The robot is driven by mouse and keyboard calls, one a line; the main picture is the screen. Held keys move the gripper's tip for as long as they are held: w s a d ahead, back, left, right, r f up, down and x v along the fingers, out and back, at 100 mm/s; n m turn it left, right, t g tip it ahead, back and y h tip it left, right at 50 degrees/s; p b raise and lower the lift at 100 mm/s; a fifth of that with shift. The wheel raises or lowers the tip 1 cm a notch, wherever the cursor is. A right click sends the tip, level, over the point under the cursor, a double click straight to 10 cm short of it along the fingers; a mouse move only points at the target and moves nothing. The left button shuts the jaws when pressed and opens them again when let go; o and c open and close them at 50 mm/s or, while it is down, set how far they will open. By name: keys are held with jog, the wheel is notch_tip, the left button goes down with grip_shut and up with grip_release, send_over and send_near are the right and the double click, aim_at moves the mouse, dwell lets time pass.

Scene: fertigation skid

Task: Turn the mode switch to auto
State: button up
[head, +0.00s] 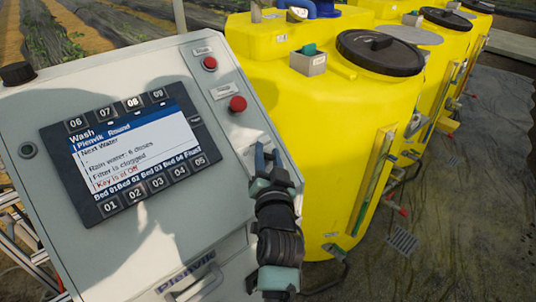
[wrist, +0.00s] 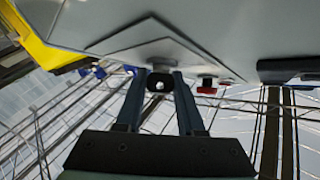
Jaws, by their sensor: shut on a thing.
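The mode switch (wrist: 158,82) shows in the wrist view as a small black knob with a bright spot, on a pale plate of the control panel. My gripper (wrist: 158,77) has one finger on each side of it and is shut on it. In the head view my gripper (head: 266,152) reaches the lower right part of the panel (head: 140,245) and hides the switch. The screen (head: 125,150) carries a red line that appears to read "Key is in Off". The switch's exact pointing direction cannot be made out.
Two red buttons, an upper one (head: 209,63) and a lower one (head: 238,104), sit above my gripper on the panel. Large yellow tanks (head: 330,130) stand close on the right.

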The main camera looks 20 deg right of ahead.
grip_shut()
